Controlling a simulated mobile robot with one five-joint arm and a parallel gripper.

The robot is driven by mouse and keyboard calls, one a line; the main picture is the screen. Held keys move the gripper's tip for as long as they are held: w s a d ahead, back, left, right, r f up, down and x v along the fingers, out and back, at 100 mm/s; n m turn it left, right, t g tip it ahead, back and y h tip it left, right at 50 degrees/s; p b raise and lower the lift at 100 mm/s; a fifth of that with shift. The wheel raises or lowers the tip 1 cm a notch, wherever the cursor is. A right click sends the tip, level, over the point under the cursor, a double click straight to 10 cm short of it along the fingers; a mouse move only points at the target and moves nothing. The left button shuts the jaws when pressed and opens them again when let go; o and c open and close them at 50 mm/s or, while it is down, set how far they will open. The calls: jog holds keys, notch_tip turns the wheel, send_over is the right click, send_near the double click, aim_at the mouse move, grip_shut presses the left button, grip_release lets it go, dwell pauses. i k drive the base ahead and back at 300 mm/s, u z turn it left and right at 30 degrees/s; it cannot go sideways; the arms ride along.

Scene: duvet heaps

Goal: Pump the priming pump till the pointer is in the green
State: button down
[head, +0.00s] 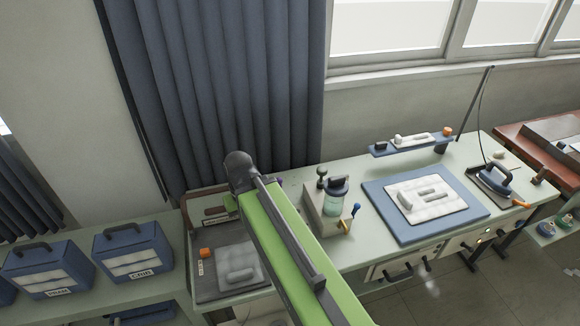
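A beige unit (318,215) that looks like the priming pump stands on the pale green bench right of my arm. It carries a clear jar with a dark lid (337,186), a dark green knob (322,172) on a stem and a blue-knobbed lever (356,209). A small orange part sits low on its right side. I cannot make out a gauge, pointer or green band. My green arm link crosses the middle of the view and covers the bench just left of the unit. My gripper does not show; the arm's far end is a dark rounded joint.
A blue mat (385,229) with a white quilted piece lies right of the unit. A blue-handled iron (495,177) stands farther right. A grey tray (206,286) with a grey pad is left of my arm. Blue cases (133,252) stand at far left; a curtain (225,80) hangs behind.

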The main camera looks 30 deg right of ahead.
aim_at(321, 172)
jog(key=z, duration=0.4)
jog(key=k, duration=0.1)
jog(key=u, duration=2.9)
jog(key=k, duration=0.9)
jog(key=z, duration=1.3)
jog(key=i, duration=1.1)
jog(key=u, duration=0.15)
